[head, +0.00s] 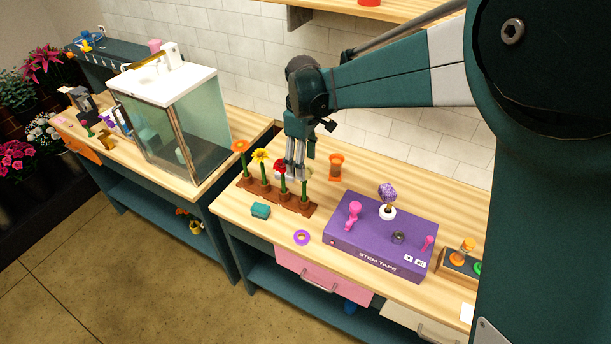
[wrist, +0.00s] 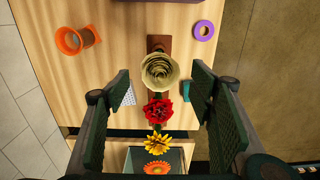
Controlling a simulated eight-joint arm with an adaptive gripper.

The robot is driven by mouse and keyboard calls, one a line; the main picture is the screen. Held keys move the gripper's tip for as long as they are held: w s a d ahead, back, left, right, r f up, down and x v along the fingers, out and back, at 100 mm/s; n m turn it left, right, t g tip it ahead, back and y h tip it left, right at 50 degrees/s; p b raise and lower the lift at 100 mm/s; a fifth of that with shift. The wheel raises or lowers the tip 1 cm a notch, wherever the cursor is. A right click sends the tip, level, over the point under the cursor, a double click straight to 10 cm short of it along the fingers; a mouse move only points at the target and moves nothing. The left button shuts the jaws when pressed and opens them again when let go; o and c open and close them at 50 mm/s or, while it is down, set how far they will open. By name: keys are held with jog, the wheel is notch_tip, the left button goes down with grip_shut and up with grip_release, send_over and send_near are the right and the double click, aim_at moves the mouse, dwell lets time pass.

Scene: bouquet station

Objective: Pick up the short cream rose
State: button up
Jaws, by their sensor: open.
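The cream rose (wrist: 160,71) shows from above in the wrist view, its open bloom between my open fingertips and clear of both. In the head view the cream rose (head: 307,174) is at the right end of a brown stem rack (head: 271,196), partly hidden by my fingers. My gripper (head: 295,172) points down over that end, open and empty; both of its fingers also show in the wrist view. A red flower (wrist: 157,110), a yellow flower (wrist: 159,144) and an orange flower (wrist: 157,168) stand in line beside the rose.
An orange spool (head: 336,167) stands behind the rack. A teal block (head: 260,210) and a purple ring (head: 302,237) lie in front. A purple stem tape box (head: 360,245) is to the right, and a glass tank (head: 190,140) is on the left counter.

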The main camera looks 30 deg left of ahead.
aim_at(304, 188)
jog(key=shift+f, duration=1.3)
jog(key=shift+f, duration=0.15)
jog(key=shift+w+f+p, duration=0.1)
jog(key=shift+f+p, duration=0.25)
jog(key=shift+f, duration=2.1)
jog(key=shift+c, duration=0.7)
jog(key=c, duration=0.9)
